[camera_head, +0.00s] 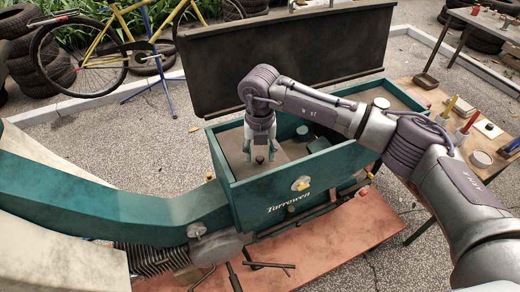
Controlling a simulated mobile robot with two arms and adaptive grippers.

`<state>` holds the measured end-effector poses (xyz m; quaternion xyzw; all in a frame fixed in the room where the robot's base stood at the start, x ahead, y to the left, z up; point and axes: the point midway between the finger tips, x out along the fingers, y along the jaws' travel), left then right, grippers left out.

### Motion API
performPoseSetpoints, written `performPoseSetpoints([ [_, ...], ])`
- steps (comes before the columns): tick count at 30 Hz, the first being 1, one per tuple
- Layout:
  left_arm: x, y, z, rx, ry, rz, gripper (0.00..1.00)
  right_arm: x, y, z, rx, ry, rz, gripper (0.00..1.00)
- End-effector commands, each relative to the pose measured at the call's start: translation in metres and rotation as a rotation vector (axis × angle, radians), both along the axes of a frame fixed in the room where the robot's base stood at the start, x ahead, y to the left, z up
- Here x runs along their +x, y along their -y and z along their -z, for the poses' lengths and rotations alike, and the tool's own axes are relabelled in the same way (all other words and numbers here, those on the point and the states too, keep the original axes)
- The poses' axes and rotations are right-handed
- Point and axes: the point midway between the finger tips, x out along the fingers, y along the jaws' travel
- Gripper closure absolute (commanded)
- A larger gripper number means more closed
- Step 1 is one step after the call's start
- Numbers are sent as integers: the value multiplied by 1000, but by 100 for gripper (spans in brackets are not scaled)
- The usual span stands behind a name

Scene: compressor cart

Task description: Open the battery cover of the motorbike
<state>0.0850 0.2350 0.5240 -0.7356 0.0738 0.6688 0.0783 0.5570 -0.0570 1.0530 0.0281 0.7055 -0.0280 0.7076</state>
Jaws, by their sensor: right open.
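A teal box marked "Tarrowen" (290,208) is part of the teal motorbike body (110,200). A large dark panel (290,55) stands upright behind the box, like a raised lid. Inside the box lies a flat brownish plate (282,150) with a small black knob (260,160), which may be the battery cover. My right gripper (261,151) reaches down into the box with fingers open, one on each side just above the knob. I cannot tell whether they touch it. My left gripper is out of view.
A wooden table (432,98) with jars and tools stands at the right, partly behind my right arm. A reddish mat or board (320,250) lies under the box. A yellow bicycle (100,45) on a blue stand and stacked tyres (35,65) are at the back left. Gravel ground is open between.

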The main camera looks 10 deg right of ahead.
Motion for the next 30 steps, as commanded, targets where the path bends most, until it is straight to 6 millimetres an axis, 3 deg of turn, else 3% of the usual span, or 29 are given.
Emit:
performPoseSetpoints([
  [10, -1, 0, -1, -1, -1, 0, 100, 0, 0, 6, 0, -1, -1, 51],
  [19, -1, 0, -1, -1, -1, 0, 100, 0, 0, 5, 0, -1, -1, 100],
  [30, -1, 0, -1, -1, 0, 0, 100, 0, 0, 4, 0, 0, -1, 100],
])
